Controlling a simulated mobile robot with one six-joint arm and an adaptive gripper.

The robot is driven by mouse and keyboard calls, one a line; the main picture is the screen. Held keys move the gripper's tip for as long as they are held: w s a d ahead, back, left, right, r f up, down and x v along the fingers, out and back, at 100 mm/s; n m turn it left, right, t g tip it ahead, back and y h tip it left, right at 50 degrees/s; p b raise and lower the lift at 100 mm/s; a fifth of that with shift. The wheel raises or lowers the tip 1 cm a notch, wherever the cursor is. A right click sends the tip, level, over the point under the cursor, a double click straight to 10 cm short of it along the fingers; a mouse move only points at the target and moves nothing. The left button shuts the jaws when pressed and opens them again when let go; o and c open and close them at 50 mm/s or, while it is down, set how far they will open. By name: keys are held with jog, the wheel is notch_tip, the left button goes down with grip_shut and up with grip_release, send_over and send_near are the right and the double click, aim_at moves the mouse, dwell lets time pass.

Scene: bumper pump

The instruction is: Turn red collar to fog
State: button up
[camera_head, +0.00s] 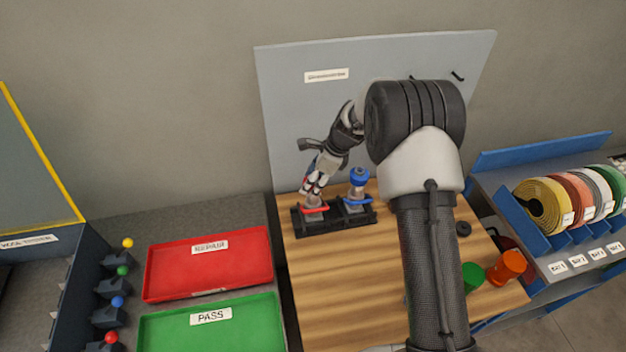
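A black holder (326,228) stands on the wooden bench top with two small pump units side by side. The left unit has a red ring (316,209) low on its body. Bits of red also show higher up, between my gripper's fingers, probably the red collar, which is mostly hidden. My gripper (313,186) points down over this left unit, with its fingers at the unit's top. Whether they press on it cannot be told. The right unit has a blue top (359,177) and a blue ring, and stands upright. Markings for fog cannot be read.
My arm crosses the right part of the bench (345,290). An orange cup (507,267) and a green cup (472,276) stand at right. A red REPAIR tray (210,272) and a green PASS tray (211,335) lie left. A grey panel (300,115) rises behind.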

jog(key=n+g, duration=0.1)
jog(key=n, duration=0.3)
jog(key=shift+n+g, duration=0.3)
jog(key=shift+g, duration=0.1)
jog(key=n+g, duration=0.1)
jog(key=n, duration=0.2)
jog(key=shift+n+h, duration=0.3)
jog(key=shift+n, duration=0.1)
jog(key=n+g, duration=0.1)
jog(key=n, duration=0.2)
jog(key=shift+h, duration=0.4)
jog(key=shift+n+g+h+b, duration=0.5)
jog(key=shift+n+g, duration=0.2)
jog(key=shift+n, duration=1.3)
jog(key=o, duration=1.1)
jog(key=shift+c, duration=0.2)
